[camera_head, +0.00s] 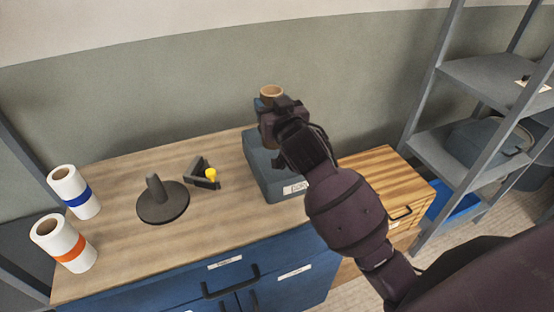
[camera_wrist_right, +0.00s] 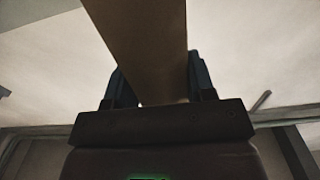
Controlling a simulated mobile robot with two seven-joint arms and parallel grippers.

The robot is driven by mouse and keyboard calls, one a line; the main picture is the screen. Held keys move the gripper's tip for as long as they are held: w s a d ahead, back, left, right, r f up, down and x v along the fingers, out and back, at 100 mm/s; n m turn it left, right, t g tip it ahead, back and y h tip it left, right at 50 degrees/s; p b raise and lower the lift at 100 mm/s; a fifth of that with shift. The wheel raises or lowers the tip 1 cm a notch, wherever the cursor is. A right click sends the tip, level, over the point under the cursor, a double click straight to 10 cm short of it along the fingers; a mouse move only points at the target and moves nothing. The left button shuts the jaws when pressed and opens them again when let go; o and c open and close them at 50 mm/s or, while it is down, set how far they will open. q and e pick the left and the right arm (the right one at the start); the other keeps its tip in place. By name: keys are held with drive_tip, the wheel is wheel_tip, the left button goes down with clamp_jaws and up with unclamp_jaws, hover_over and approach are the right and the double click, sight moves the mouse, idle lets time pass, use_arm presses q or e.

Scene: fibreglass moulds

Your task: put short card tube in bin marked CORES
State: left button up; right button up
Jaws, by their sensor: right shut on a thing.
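The short card tube (camera_head: 271,92) is brown with an open top end. My right gripper (camera_head: 274,108) is shut on it, and the tube stands roughly upright above the back of the blue-grey bin (camera_head: 265,178). In the right wrist view the tube (camera_wrist_right: 150,45) rises between the two dark fingers (camera_wrist_right: 160,88). The bin has a white label (camera_head: 295,188) on its front, too small to read. My right arm hides part of the bin and its opening. I cannot tell whether the tube's lower end is inside it. My left gripper is not in view.
On the wooden bench top (camera_head: 120,215) stand a white roll with a blue band (camera_head: 75,192), one with an orange band (camera_head: 63,243), a dark round stand (camera_head: 163,200) and a dark tool with a yellow knob (camera_head: 205,178). A grey shelf rack (camera_head: 490,110) stands right.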

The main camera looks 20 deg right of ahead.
wheel_tip(320, 180, down, 16)
drive_tip(key=b, duration=0.1)
idle(0.5)
drive_tip(key=shift+d+b, duration=0.1)
drive_tip(key=shift+b, duration=0.25)
drive_tip(key=o, duration=0.9)
drive_tip(key=shift+f, duration=0.1)
drive_tip(key=s, duration=1.2)
drive_tip(key=shift+a+r+b, duration=0.2)
drive_tip(key=shift+a+b, duration=0.15)
